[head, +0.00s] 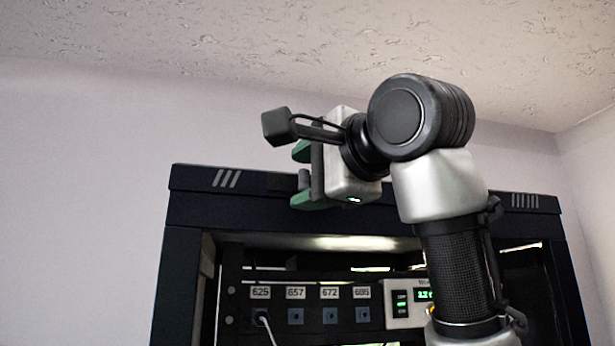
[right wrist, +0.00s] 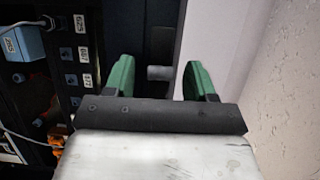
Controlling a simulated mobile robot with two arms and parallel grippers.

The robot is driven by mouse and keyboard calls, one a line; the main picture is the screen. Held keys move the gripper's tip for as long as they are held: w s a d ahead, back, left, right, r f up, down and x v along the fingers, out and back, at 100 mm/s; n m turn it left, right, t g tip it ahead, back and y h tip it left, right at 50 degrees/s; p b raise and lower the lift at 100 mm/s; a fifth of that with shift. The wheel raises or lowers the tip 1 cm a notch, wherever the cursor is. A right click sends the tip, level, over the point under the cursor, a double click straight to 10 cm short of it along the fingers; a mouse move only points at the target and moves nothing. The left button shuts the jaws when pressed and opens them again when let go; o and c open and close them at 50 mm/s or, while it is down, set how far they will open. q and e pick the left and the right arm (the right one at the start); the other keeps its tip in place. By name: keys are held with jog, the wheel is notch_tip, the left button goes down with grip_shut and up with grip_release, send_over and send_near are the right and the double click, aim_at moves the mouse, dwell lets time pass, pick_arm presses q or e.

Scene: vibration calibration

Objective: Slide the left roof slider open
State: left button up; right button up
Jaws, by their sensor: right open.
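The dark cabinet (head: 195,182) has a thick roof edge across its front. My right gripper (head: 303,174) is at this edge, left of its middle, with its green fingers one above the other. It is open. In the right wrist view, a short grey knob (right wrist: 160,73) on the dark roof edge lies between the spread fingers of my right gripper (right wrist: 158,82). I take it for the left roof slider's handle; contact with the fingers cannot be told. The roof top is hidden from the head view. My left gripper is out of view.
Inside the cabinet, a panel with numbered sockets (head: 297,316) and a white cable (head: 268,331) sits below the roof. A white unit with green displays (head: 397,316) is right of it.

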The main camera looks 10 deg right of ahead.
jog(key=b+v, duration=0.5)
jog(key=v, duration=0.5)
jog(key=shift+s, duration=0.3)
